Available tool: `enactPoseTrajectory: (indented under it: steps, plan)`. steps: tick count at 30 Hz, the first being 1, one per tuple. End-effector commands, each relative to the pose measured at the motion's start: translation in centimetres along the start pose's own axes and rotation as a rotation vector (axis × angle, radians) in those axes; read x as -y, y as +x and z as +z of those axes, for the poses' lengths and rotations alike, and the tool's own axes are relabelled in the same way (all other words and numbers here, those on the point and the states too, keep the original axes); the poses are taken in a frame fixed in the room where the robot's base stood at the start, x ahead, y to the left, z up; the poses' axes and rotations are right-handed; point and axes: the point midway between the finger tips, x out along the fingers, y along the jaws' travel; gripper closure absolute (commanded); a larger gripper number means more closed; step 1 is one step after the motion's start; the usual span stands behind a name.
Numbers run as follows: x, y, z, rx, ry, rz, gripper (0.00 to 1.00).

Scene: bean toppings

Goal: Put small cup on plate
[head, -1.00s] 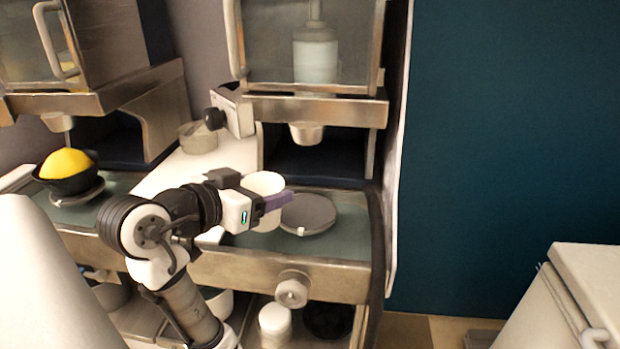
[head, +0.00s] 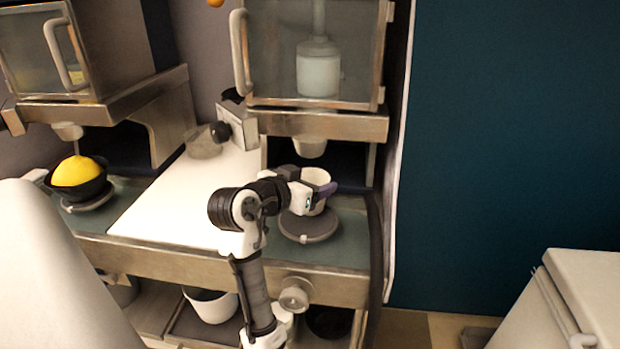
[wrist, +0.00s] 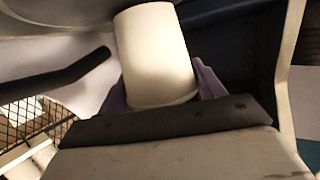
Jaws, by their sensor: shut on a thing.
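The small white cup (head: 315,178) is held in my gripper (head: 321,194), above the back part of the round grey plate (head: 308,226) in the head view. The plate lies on the counter under the right dispenser. In the wrist view the cup (wrist: 156,55) sits between the purple fingers (wrist: 160,92), which are shut on it. The cup's lower part is partly hidden by the fingers in the head view. I cannot tell the exact gap between cup and plate.
A dispenser nozzle (head: 309,147) hangs just above and behind the cup. A white board (head: 185,200) lies to the left. A black bowl with a yellow mound (head: 78,172) stands on another round plate at far left. A steel counter edge with a knob (head: 295,294) runs in front.

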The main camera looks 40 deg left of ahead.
Motion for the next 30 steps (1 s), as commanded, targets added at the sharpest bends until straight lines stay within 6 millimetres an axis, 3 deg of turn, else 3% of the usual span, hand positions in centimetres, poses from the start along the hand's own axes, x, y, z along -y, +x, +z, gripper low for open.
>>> enactPoseTrajectory:
  steps: [13,14,18,30]
  plan:
    - [-0.03,0.21,0.73,0.000,0.001,0.000,0.53]
    - [-0.03,0.16,0.57,-0.001,0.001,0.000,0.28]
    - [-0.02,0.15,0.54,-0.001,0.001,0.000,0.10]
    - [0.04,-0.43,0.26,-0.002,0.001,-0.002,0.10]
